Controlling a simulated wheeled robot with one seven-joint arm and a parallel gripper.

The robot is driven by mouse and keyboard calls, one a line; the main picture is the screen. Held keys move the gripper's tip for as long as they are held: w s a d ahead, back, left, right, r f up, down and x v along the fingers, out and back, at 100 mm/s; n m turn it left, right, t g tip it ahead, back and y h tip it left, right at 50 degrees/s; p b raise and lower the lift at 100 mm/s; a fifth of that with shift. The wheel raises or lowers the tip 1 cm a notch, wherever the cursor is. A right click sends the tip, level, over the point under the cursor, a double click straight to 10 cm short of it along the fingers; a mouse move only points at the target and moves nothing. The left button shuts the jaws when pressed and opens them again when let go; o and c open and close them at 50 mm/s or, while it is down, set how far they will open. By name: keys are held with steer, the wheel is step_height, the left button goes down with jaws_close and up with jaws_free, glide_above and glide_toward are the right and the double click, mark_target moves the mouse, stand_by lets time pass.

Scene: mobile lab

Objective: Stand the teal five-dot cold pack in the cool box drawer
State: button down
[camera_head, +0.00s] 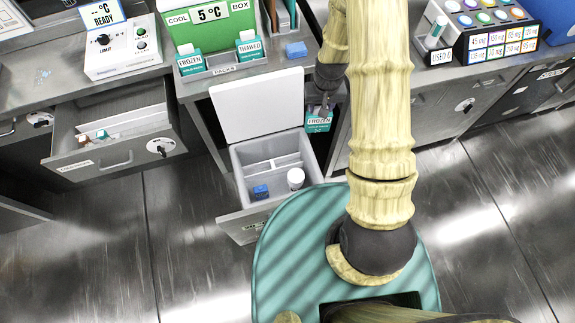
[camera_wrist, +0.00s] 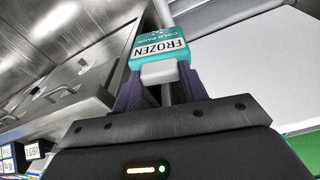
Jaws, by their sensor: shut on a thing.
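My gripper (camera_head: 322,100) is shut on a teal cold pack (camera_head: 319,124) with a white FROZEN label. In the wrist view the pack (camera_wrist: 155,40) sits between the fingers of my gripper (camera_wrist: 160,80), label towards the camera; its dots are too small to count. The open cool box drawer (camera_head: 228,165) lies below and left of the held pack in the head view. The pack is outside it, by its back right corner. Inside the drawer are dividers, a blue block (camera_head: 260,191) near the front left and a white-capped cylinder (camera_head: 295,178) at the right.
A white panel (camera_head: 258,100) stands behind the drawer. On the counter, a PACKS tray (camera_head: 222,70) holds two teal packs labelled FROZEN and THAWED, with a blue block (camera_head: 296,49) beside it. Another open drawer (camera_head: 110,155) juts out at left. A vial rack (camera_head: 485,35) stands at right.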

steer(key=a+f+n+b, duration=0.2)
steer(key=a+f+b, duration=0.6)
steer(key=b, duration=1.4)
steer(key=shift+s+a+f+b, duration=0.3)
steer(key=shift+a+f+b, duration=0.1)
steer(key=shift+a, duration=0.55)
step_height(320, 180, down, 14)
steer(key=b, duration=0.3)
step_height(320, 180, down, 4)
steer(key=shift+r+b, duration=0.1)
steer(key=shift+b, duration=0.6)
